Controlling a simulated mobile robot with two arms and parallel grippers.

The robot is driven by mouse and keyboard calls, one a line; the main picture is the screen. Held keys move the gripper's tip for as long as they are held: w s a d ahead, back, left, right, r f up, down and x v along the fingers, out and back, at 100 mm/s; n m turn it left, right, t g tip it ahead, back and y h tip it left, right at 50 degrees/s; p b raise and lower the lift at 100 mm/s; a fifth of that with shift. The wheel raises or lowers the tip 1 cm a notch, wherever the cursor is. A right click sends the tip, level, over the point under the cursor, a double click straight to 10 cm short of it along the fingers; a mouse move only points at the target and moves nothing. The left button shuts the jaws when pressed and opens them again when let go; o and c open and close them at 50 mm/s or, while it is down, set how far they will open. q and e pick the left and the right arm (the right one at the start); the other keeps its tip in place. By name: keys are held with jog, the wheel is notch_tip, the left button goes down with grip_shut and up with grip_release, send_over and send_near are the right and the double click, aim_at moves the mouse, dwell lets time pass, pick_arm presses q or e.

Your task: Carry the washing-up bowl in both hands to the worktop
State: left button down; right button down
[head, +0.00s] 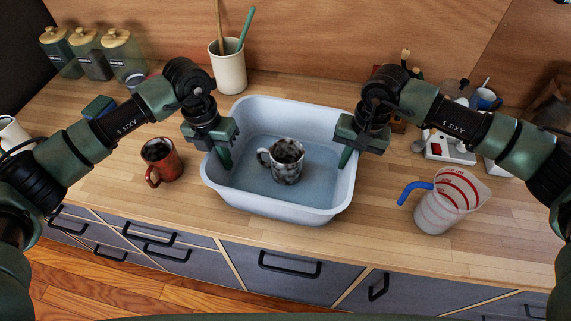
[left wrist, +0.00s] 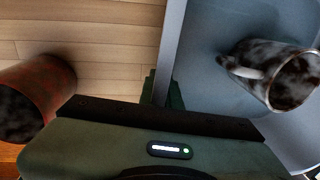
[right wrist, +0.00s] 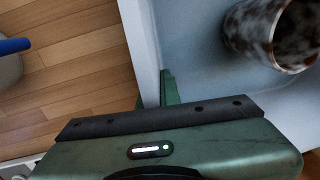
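The washing-up bowl (head: 290,213) is pale blue-grey and level, and appears to rest on the wooden worktop (head: 110,205). A mottled dark-and-white mug (head: 286,166) stands upright inside it. My left gripper (head: 222,155) is at the bowl's left wall; in the left wrist view its fingers (left wrist: 163,92) lie close on either side of the wall. My right gripper (head: 347,155) is at the right wall; in the right wrist view its fingers (right wrist: 156,92) likewise straddle the wall. Both look closed on it. The outer fingers are mostly hidden in the head view.
A rusty red mug (head: 162,163) stands left of the bowl, and a measuring jug (head: 448,203) with a blue handle stands right. A utensil pot (head: 228,67) is behind the bowl. Canisters (head: 92,55) line the back left. Drawers (head: 290,268) are below the front edge.

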pick_arm(q)
jog(key=shift+w+r, duration=0.15)
jog(key=shift+r, duration=0.05)
pick_arm(e)
jog(key=shift+w+r, duration=0.15)
jog(key=shift+r, duration=0.05)
